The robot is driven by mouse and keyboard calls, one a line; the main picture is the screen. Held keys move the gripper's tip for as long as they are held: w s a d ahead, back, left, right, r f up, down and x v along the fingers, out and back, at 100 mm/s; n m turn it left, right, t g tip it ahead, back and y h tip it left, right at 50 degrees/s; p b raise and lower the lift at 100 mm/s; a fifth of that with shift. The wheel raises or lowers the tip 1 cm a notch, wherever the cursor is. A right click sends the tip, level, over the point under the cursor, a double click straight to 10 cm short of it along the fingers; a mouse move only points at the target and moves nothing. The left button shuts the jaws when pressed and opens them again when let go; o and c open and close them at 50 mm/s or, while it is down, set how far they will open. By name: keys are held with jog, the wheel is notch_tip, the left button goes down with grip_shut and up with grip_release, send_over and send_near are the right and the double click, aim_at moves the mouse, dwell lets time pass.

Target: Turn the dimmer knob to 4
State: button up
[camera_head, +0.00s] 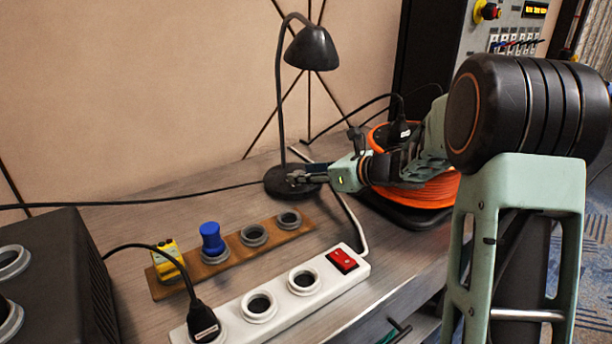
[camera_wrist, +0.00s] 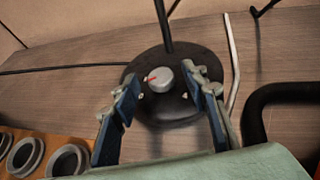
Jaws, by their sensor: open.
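The dimmer knob (camera_wrist: 161,79) is a small round grey knob on the black round base (camera_wrist: 168,112) of the desk lamp. Its red pointer mark faces left in the wrist view. Small pale marks lie around it, too small to read. The black lamp (camera_head: 312,48) stands on the wooden desk, with its base (camera_head: 272,187) partly behind my gripper. My gripper (camera_head: 300,177) is open, low over the base. In the wrist view the two fingers of my gripper (camera_wrist: 162,80) are on either side of the knob, apparently not touching it. The knob cannot be made out in the head view.
A white power strip (camera_head: 325,287) with a red switch (camera_head: 342,261) and a brown socket board (camera_head: 222,266) with blue and yellow plugs lie in front. An orange cable reel (camera_head: 425,192) stands right of the lamp. A dark box (camera_head: 60,265) is at left.

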grip_shut()
dwell(0.4)
jog(key=shift+f+b, duration=0.1)
jog(key=shift+b, duration=0.2)
